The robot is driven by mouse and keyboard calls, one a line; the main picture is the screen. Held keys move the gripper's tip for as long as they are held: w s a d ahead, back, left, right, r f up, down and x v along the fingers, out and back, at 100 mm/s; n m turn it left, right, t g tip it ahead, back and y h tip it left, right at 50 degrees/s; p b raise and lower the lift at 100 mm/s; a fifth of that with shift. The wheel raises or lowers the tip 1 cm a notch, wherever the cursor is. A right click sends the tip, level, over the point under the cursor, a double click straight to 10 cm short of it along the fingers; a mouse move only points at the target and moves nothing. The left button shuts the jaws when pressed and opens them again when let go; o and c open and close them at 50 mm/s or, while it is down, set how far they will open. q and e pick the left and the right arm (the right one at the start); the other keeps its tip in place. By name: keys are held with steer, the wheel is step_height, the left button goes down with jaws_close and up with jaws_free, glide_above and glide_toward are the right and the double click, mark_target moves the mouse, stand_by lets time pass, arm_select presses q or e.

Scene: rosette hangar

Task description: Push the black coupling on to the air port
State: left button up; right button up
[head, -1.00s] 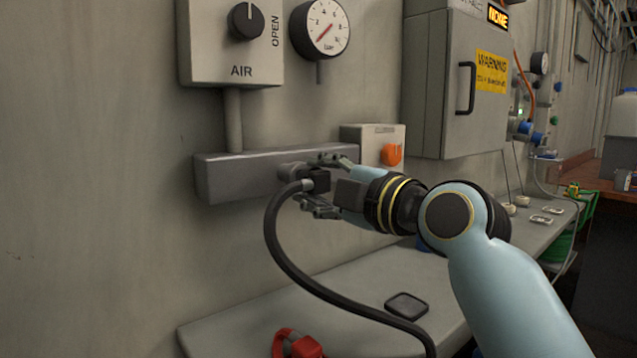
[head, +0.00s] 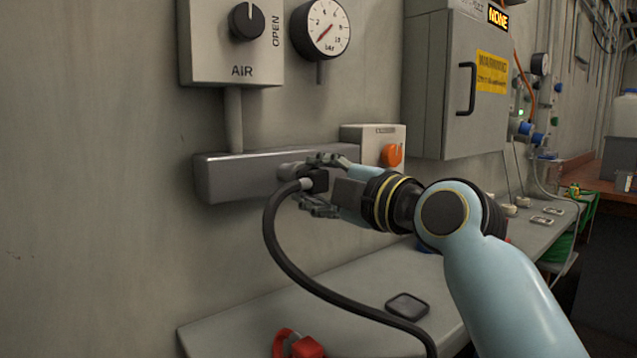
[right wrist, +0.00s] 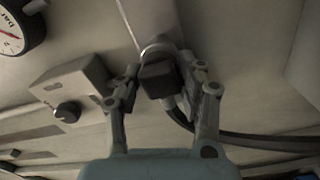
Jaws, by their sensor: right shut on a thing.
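The black coupling (head: 317,180) is held at the grey air manifold (head: 240,177) on the wall, with its black hose (head: 280,250) curving down and to the right. My right gripper (head: 325,185) is shut on the coupling, one finger above and one below it. In the right wrist view the coupling (right wrist: 158,79) sits between the two fingers, against a pale metal ring (right wrist: 158,50), which looks like the air port. I cannot tell whether it is fully seated. My left gripper is not in view.
An AIR valve box with a black knob (head: 246,21) and a pressure gauge (head: 320,27) are above. A small box with an orange knob (head: 392,155) is just right of the manifold. Below is a bench (head: 350,300) with a dark square pad (head: 407,306) and a red item (head: 300,345).

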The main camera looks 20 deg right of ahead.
steer(key=shift+w+a, duration=0.1)
steer(key=shift+w, duration=0.15)
steer(key=o, duration=1.2)
steer(key=v, duration=1.2)
